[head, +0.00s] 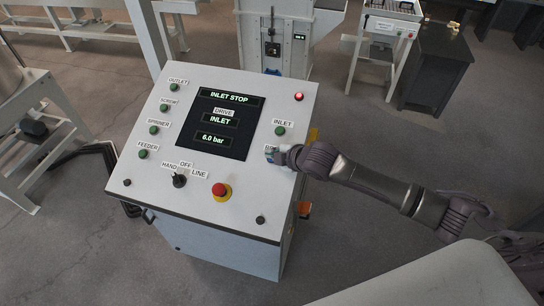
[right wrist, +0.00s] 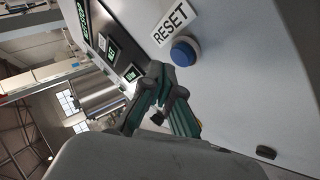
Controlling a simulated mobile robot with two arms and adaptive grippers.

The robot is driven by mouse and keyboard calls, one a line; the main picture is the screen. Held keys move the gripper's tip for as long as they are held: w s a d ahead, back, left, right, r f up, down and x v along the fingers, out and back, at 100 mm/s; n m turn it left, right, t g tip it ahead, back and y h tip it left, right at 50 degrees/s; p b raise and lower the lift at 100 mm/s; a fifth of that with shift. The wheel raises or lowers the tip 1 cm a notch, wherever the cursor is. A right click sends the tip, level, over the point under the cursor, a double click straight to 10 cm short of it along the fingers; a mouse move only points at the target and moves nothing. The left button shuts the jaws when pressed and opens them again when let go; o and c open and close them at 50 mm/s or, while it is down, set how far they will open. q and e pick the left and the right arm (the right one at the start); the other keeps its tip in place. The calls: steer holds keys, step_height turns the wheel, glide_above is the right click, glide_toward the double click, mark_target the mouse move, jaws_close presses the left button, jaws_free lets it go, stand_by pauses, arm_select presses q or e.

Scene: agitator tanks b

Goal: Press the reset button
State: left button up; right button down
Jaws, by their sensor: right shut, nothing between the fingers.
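The reset button is a round blue button (right wrist: 184,51) beside a white RESET label (right wrist: 171,22) on the panel in the right wrist view. My right gripper (right wrist: 165,80) is shut and empty, its fingertips close to the button's lower left edge in that picture. I cannot tell whether they touch it. My left gripper is not in view.
A red emergency stop (head: 219,190) on a yellow base and a black selector (head: 179,180) are on the lower panel. Green buttons line its left side. The screen (head: 225,118) reads INLET STOP and 6.0 bar. A red lamp (head: 299,97) glows at top right.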

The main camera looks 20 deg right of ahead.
steer(key=shift+f, duration=0.15)
steer(key=shift+w+d+f, duration=0.1)
steer(key=shift+f, duration=0.15)
steer(key=shift+w+d+f+b, duration=0.1)
steer(key=shift+f+b, duration=0.25)
steer(key=shift+f, duration=0.1)
stand_by(0.9)
steer(key=shift+r, duration=0.1)
steer(key=shift+s+r+p, duration=0.2)
steer(key=shift+r+p, duration=0.5)
steer(key=shift+p, duration=0.35)
steer(key=r+p, duration=0.1)
steer(key=s+a+r+p, duration=0.1)
steer(key=r+p, duration=0.2)
steer(key=p, duration=0.1)
steer(key=shift+s+a+r, duration=0.15)
steer(key=shift+s+r, duration=0.05)
steer(key=shift+r, duration=0.2)
